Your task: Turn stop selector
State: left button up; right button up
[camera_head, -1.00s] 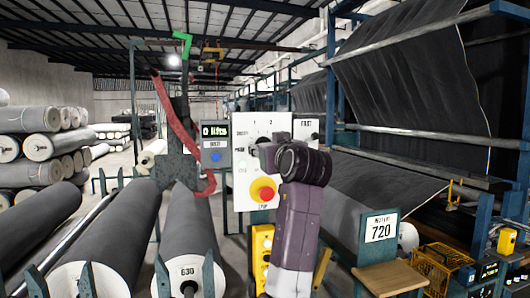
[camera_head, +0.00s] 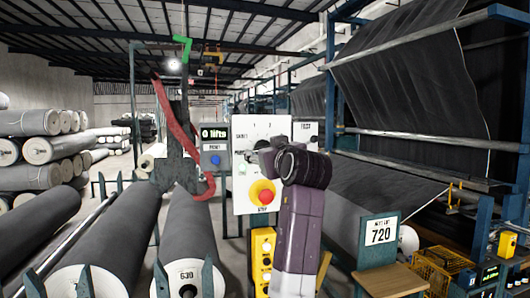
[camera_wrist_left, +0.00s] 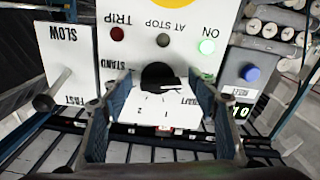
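A white control panel (camera_head: 244,128) stands in the middle of the head view, with a red stop button on a yellow surround (camera_head: 262,193) low on its face. In the left wrist view, which shows the panel upside down, the round black selector knob (camera_wrist_left: 158,76) sits below the lamps, with a marked scale around it. My left gripper (camera_wrist_left: 161,82) is open, its fingers on either side of the knob with visible gaps. In the head view, my left gripper (camera_head: 260,157) is at the panel and hides most of the knob. My right gripper is not in view.
A grey box with a blue button (camera_head: 215,159) stands left of the panel. A second white plate with a lever (camera_wrist_left: 55,90) is beside it. A green lamp (camera_wrist_left: 207,46) is lit. Large grey rolls (camera_head: 115,235) lie left; a 720 sign (camera_head: 380,230) stands right.

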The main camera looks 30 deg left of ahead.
pick_arm(q)
jog(key=shift+r, duration=0.1)
jog(key=v, duration=1.2)
jog(key=shift+w, duration=0.1)
